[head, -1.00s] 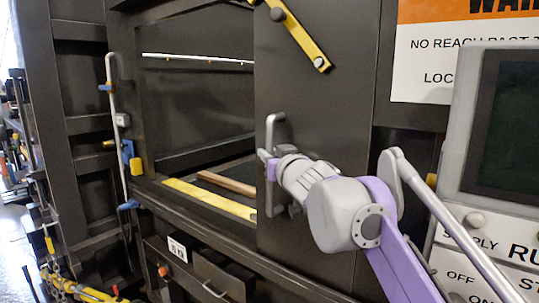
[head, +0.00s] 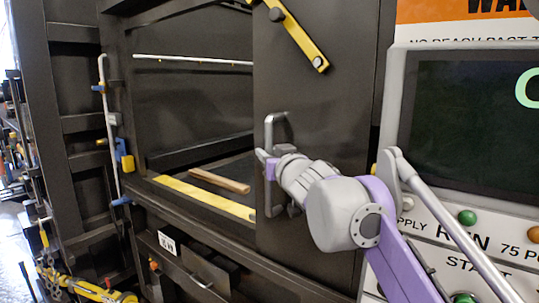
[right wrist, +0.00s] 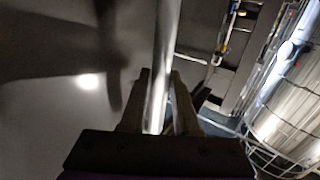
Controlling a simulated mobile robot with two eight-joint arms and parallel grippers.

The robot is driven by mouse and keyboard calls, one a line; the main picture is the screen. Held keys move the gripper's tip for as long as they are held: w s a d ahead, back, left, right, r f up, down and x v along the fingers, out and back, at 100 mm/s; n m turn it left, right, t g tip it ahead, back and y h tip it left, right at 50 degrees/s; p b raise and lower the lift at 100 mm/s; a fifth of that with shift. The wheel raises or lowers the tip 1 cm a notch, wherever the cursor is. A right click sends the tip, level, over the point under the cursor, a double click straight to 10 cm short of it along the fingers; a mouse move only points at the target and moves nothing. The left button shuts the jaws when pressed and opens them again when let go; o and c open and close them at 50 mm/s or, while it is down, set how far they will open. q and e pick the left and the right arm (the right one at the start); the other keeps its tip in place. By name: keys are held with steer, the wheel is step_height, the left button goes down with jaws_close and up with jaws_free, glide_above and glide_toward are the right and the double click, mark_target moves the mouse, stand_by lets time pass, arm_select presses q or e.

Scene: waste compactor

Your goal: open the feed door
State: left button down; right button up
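The feed door (head: 310,150) is a dark sliding panel in the head view. It stands partly open, with a wide opening to its left. Its upright grey bar handle (head: 268,130) is near its left edge. My right gripper (head: 268,168) is at the lower part of this handle. In the right wrist view the handle bar (right wrist: 165,50) runs between the two fingers of my right gripper (right wrist: 160,100), which are closed around it. The fingertip contact is dim. My left gripper is not in view.
A yellow strip (head: 205,197) edges the opening's sill, with a wooden piece (head: 220,181) behind it. A yellow bar (head: 297,38) is on the door's upper part. The control panel (head: 470,120) stands close at the right, partly behind my right arm.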

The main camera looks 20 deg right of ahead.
steer(key=o, duration=0.3)
steer(key=shift+s, duration=0.1)
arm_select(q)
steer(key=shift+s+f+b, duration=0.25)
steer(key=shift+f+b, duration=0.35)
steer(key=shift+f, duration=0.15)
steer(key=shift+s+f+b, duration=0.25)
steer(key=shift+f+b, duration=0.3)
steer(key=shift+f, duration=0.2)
arm_select(e)
steer(key=s, duration=1)
steer(key=shift+s+d, duration=0.35)
steer(key=shift+d, duration=0.1)
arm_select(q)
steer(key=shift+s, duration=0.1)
arm_select(e)
steer(key=shift+f, duration=0.1)
